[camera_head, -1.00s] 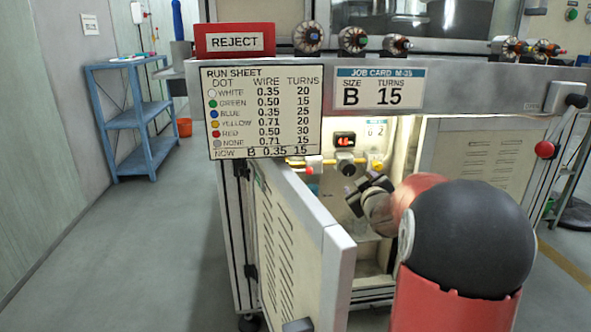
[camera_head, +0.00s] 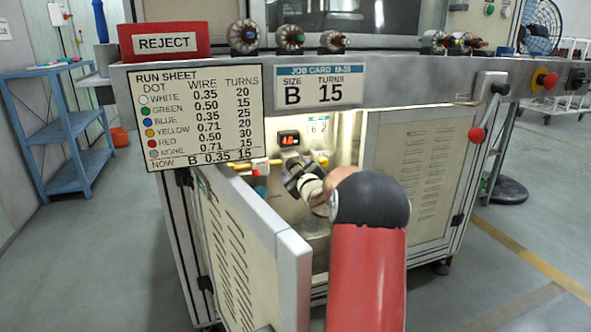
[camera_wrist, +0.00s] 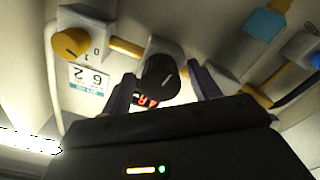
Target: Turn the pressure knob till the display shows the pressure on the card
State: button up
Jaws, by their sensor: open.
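The black pressure knob (camera_wrist: 158,75) sits on its pale valve body inside the open cabinet, its white pointer mark visible in the wrist view. My gripper (camera_wrist: 163,86) is open, a finger to either side of the knob; I cannot tell whether they touch it. In the head view my gripper (camera_head: 291,177) is below the display and largely hides the knob. The display (camera_head: 289,139) has lit red digits, too small to read; it is partly hidden in the wrist view (camera_wrist: 147,100). The small card (camera_head: 318,126) appears to read 6 2; it also shows in the wrist view (camera_wrist: 89,77).
A yellow knob (camera_wrist: 70,43) on the same yellow pipe stands beside the pressure knob. The open cabinet door (camera_head: 245,255) stands left of my arm. The run sheet (camera_head: 197,117) and job card (camera_head: 320,86) hang above.

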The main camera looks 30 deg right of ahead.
jog(key=c, duration=1)
jog(key=shift+o, duration=0.2)
jog(key=m, duration=0.4)
jog(key=shift+m, duration=0.4)
jog(key=m, duration=0.4)
jog(key=shift+m, duration=0.4)
jog(key=shift+p, duration=0.3)
